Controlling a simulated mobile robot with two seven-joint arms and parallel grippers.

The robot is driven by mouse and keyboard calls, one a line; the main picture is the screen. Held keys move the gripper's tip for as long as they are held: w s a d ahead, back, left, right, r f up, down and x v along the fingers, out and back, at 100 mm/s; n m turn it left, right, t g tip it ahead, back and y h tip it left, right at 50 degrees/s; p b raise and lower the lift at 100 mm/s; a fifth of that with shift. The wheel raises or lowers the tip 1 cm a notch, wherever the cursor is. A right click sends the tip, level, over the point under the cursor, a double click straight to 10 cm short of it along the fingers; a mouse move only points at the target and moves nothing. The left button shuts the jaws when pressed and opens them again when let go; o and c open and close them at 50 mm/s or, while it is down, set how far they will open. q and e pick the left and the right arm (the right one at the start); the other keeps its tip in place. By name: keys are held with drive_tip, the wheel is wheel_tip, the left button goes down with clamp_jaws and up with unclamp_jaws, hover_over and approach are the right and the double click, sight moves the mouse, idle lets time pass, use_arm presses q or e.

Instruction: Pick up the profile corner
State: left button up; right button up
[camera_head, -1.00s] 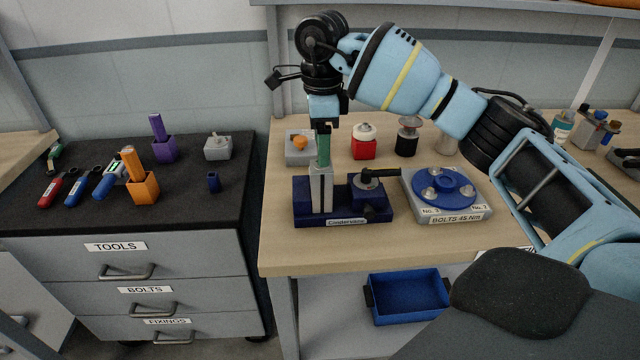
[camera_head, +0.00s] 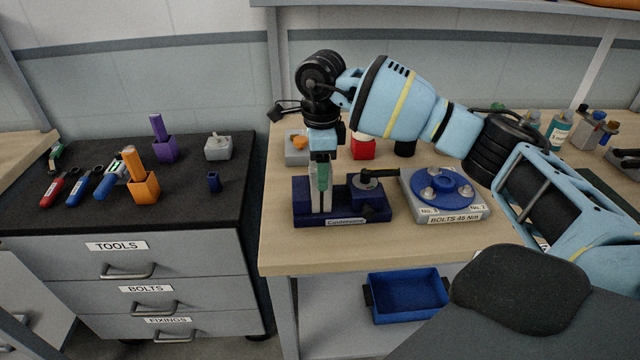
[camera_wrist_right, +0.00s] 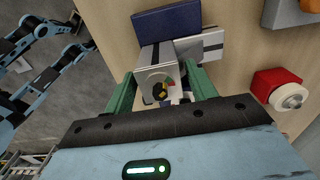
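The profile corner appears to be the light grey upright piece (camera_head: 319,200) on the left half of a dark blue fixture (camera_head: 345,222). In the wrist view the grey piece (camera_wrist_right: 157,72) shows end-on, with a round hole in its near face. My right gripper (camera_head: 321,182) points straight down over it. Its green fingers (camera_wrist_right: 160,80) stand on either side of the piece, and a gap seems to show beside it, so the gripper looks open. Contact at the fingertips is hard to make out. My left gripper is not in view.
A black clamp handle (camera_head: 372,174) sits on the fixture's right half. A bolt plate with a blue disc (camera_head: 443,188) stands right of it. A red-based button (camera_head: 362,149) is behind. A blue bin (camera_head: 408,296) lies below. Left is a dark-topped cabinet (camera_head: 110,213) with tools.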

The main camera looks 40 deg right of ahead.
drive_tip(key=c, duration=0.7)
clamp_jaws()
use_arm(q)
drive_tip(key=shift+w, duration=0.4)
use_arm(e)
wheel_tip(320, 180, up, 11)
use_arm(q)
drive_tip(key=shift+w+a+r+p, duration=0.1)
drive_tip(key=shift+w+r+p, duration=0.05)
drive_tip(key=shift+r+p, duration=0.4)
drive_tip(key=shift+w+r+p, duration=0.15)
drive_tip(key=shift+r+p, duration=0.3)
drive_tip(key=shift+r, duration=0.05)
use_arm(e)
wheel_tip(320, 180, up, 7)
